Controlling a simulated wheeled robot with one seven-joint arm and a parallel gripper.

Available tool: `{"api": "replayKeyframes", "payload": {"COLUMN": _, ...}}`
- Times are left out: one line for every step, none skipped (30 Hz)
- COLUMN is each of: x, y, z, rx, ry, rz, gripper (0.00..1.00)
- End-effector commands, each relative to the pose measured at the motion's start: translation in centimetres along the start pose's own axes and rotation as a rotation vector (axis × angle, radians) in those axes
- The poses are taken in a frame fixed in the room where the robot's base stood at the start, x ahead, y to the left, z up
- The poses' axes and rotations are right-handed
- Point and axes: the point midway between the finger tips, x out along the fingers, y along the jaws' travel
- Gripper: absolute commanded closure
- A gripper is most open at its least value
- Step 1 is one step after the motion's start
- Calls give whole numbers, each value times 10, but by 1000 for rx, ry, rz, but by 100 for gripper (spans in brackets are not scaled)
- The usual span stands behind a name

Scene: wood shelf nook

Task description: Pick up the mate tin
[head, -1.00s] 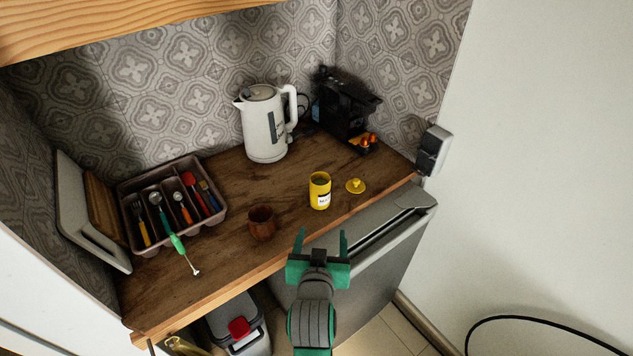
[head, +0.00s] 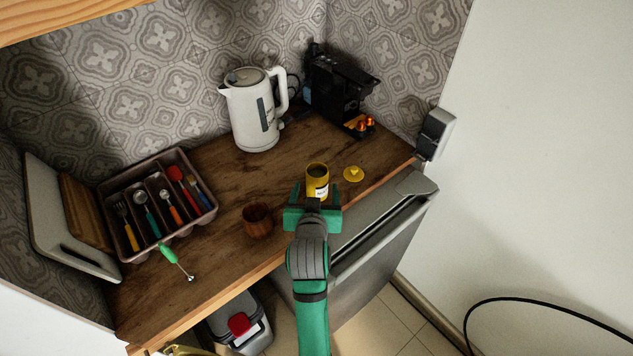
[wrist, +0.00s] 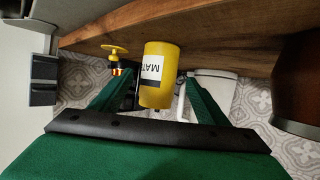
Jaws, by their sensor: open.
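The mate tin (head: 317,177) is a yellow cylinder with a white label, standing open on the wooden counter in the head view. In the wrist view the tin (wrist: 159,76) lies between the two green fingers, its label partly showing "MAT". My gripper (head: 315,190) is open at the counter's front edge, with its fingers on either side of the tin's lower part. The fingers also show in the wrist view (wrist: 150,92); I cannot tell whether either touches the tin.
A brown wooden cup (head: 257,220) stands left of my gripper. A white kettle (head: 252,110) and a black coffee machine (head: 337,88) stand behind. Bare counter lies between cup and kettle.

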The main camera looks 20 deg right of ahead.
Motion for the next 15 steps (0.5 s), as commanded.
{"api": "replayKeyframes", "payload": {"x": 4, "y": 1, "z": 0, "rx": 0, "ry": 0, "rz": 1, "gripper": 31}}
{"api": "replayKeyframes", "payload": {"x": 7, "y": 1, "z": 0, "rx": 0, "ry": 0, "rz": 1, "gripper": 31}}
{"api": "replayKeyframes", "payload": {"x": 13, "y": 2, "z": 1, "rx": 0, "ry": 0, "rz": 2, "gripper": 31}}
{"api": "replayKeyframes", "payload": {"x": 17, "y": 2, "z": 1, "rx": 0, "ry": 0, "rz": 2, "gripper": 31}}
{"api": "replayKeyframes", "payload": {"x": 22, "y": 2, "z": 2, "rx": 0, "ry": -1, "rz": 2, "gripper": 31}}
{"api": "replayKeyframes", "payload": {"x": 28, "y": 2, "z": 3, "rx": 0, "ry": 0, "rz": 2, "gripper": 31}}
{"api": "replayKeyframes", "payload": {"x": 32, "y": 2, "z": 3, "rx": 0, "ry": 0, "rz": 1, "gripper": 31}}
{"api": "replayKeyframes", "payload": {"x": 36, "y": 2, "z": 3, "rx": 0, "ry": 0, "rz": 1, "gripper": 31}}
{"api": "replayKeyframes", "payload": {"x": 40, "y": 2, "z": 3, "rx": 0, "ry": 1, "rz": 1, "gripper": 31}}
{"api": "replayKeyframes", "payload": {"x": 43, "y": 2, "z": 3, "rx": 0, "ry": 0, "rz": 1, "gripper": 31}}
{"api": "replayKeyframes", "payload": {"x": 46, "y": 2, "z": 3, "rx": 0, "ry": 0, "rz": 1, "gripper": 31}}
{"api": "replayKeyframes", "payload": {"x": 48, "y": 2, "z": 3, "rx": 0, "ry": 1, "rz": 1, "gripper": 31}}
{"api": "replayKeyframes", "payload": {"x": 49, "y": 2, "z": 3, "rx": 0, "ry": 1, "rz": 1, "gripper": 31}}
{"api": "replayKeyframes", "payload": {"x": 50, "y": 2, "z": 3, "rx": 0, "ry": 1, "rz": 0, "gripper": 31}}
{"api": "replayKeyframes", "payload": {"x": 50, "y": 1, "z": 3, "rx": -1, "ry": 1, "rz": -1, "gripper": 31}}
